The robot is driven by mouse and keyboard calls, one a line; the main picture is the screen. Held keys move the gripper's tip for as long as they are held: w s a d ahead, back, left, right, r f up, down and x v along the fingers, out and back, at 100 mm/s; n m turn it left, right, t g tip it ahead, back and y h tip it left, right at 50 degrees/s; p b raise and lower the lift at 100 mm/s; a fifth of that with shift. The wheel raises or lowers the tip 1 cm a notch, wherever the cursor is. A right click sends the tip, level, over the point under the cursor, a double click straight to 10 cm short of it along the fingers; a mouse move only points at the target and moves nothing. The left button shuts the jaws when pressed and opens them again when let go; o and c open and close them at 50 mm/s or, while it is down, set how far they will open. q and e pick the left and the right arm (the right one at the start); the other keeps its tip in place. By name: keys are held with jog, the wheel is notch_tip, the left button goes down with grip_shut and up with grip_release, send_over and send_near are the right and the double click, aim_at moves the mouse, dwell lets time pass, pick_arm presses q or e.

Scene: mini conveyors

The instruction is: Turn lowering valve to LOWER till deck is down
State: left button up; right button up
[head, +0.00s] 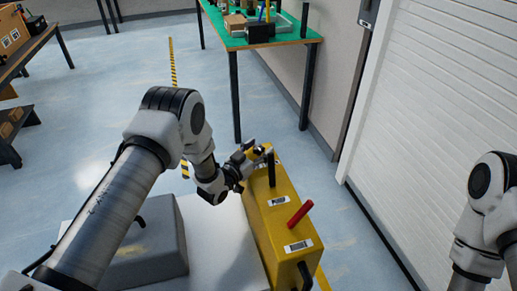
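A yellow housing (262,215) stands at the middle right, with a black lever (271,172) near its far end and a red lever (299,214) tilted up to the right nearer me. White labels sit by the levers, too small to read, so I cannot tell which lever is the lowering valve. My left gripper (262,153) is at the top of the black lever, close beside it or touching it. Its fingers are small and partly overlapped, so I cannot tell whether they close on the lever. My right arm shows at the right edge; its gripper is out of view.
A pale deck surface (225,240) with a grey raised block (150,240) lies left of the yellow housing. A green-topped bench (285,38) stands beyond. A white shutter wall (440,110) is at the right. The floor at the left is mostly open.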

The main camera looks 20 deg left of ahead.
pick_arm(q)
jog(key=v, duration=1.2)
jog(key=shift+a, duration=0.1)
